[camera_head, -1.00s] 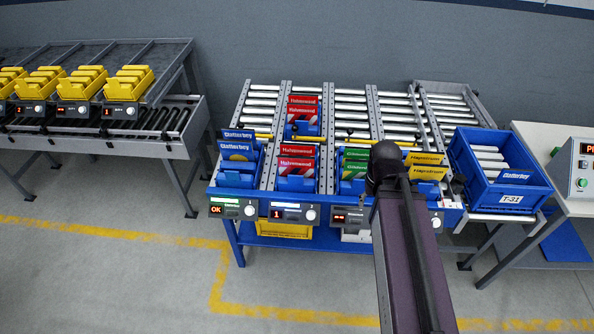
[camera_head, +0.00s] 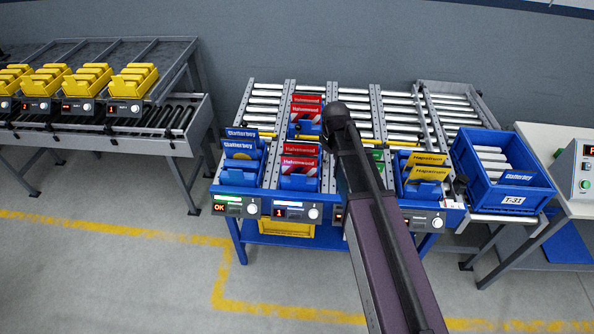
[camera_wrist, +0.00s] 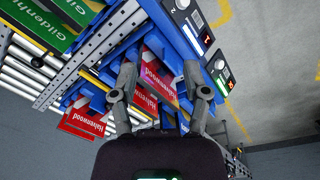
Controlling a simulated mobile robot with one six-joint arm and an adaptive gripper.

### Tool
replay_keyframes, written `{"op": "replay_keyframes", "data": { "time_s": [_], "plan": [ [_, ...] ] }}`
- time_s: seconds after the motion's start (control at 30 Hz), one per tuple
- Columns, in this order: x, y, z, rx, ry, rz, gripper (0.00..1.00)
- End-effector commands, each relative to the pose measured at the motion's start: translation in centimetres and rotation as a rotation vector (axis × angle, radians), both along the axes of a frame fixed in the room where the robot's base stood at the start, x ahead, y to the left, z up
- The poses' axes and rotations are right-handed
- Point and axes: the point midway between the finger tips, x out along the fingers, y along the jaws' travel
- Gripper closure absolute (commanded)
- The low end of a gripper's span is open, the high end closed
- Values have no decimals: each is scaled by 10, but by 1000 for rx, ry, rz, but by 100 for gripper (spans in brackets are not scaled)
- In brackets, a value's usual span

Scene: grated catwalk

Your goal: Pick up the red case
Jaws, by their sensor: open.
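Red cases with white lettering stand in blue bins in the second lane of the rack. Two are in the front bin, a front red case (camera_head: 298,164) and one behind it (camera_head: 301,149); more red cases (camera_head: 306,104) stand in the bin behind. In the wrist view, the red case nearest the lane's front (camera_wrist: 158,76) lies between the spread fingers of my gripper (camera_wrist: 161,84), with another red case (camera_wrist: 143,100) beside it. My gripper is open and no case is visibly clamped. In the head view my arm hides the fingers.
Blue cases (camera_head: 240,146) stand in the lane to the left, and yellow cases (camera_head: 428,166) to the right. Green cases (camera_wrist: 32,25) are in the neighbouring lane, mostly hidden by my arm in the head view. A blue tote (camera_head: 505,202) holds a blue-labelled case at right.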

Motion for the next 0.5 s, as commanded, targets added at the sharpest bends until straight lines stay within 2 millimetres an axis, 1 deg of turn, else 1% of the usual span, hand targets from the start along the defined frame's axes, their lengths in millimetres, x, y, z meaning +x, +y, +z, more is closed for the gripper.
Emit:
{"op": "replay_keyframes", "data": {
  "time_s": [0.03, 0.1, 0.2, 0.33, 0.4, 0.5],
  "plan": [
    [22, 20, 2, -7, -7, 91, 40],
    [40, 41, 3, -18, -16, 216, 40],
    [59, 69, 4, -31, -29, 369, 40],
    [75, 95, 5, -46, -39, 511, 40],
    [79, 104, 5, -51, -42, 557, 40],
    [82, 109, 6, -55, -46, 593, 40]
  ]
}}
